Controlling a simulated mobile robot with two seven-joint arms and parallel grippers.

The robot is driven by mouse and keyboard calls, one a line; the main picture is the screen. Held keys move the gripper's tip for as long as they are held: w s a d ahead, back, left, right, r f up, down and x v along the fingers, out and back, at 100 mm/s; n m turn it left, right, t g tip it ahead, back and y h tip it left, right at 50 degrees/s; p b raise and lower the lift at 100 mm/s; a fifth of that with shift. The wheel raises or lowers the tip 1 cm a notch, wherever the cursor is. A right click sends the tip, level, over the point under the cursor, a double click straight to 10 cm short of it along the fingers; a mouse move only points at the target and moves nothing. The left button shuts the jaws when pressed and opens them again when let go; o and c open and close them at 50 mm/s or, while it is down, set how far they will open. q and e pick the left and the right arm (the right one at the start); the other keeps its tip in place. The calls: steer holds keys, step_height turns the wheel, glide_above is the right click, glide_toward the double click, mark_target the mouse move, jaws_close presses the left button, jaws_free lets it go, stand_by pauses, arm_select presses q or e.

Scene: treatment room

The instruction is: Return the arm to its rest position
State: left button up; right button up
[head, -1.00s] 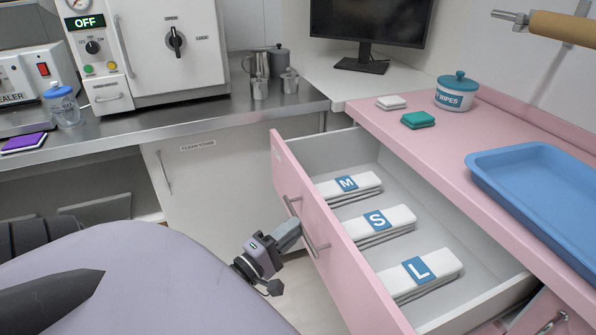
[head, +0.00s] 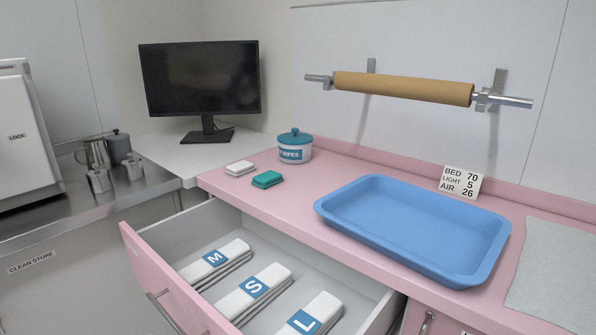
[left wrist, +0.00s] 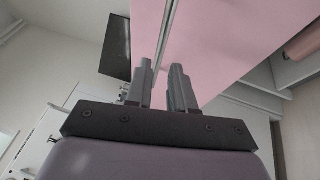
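My left gripper (left wrist: 160,85) shows only in the left wrist view. The head view shows neither of my grippers. There, the pink drawer (head: 150,275) stands open, and its handle (head: 165,312) shows at the lower left with no gripper on it in view. My right gripper is out of sight.
Folded packs marked M (head: 215,262), S (head: 255,290) and L (head: 308,318) lie in the drawer. A blue tray (head: 415,275), wipes tub (head: 295,147) and small green pack (head: 267,180) are on the pink counter (head: 290,205). A monitor (head: 200,80) stands behind.

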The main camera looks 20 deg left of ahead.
arm_select(q)
steer(key=s+d+f+m+g+p, duration=0.1)
steer(key=s+d+m+g+p, duration=0.1)
steer(key=d+m, duration=0.4)
steer(key=s+d+f+m+g+h+p, duration=0.1)
steer(key=s+d+f+m+g+p, duration=0.1)
steer(key=d+m+g, duration=0.2)
steer(key=s+d+f+m+g+h+p, duration=0.1)
steer(key=s+d+f+m+g+p, duration=0.1)
steer(key=d+m, duration=0.7)
steer(key=shift+s+m+g+p, duration=0.6)
steer(key=shift+m+g, duration=0.2)
steer(key=shift+m, duration=0.4)
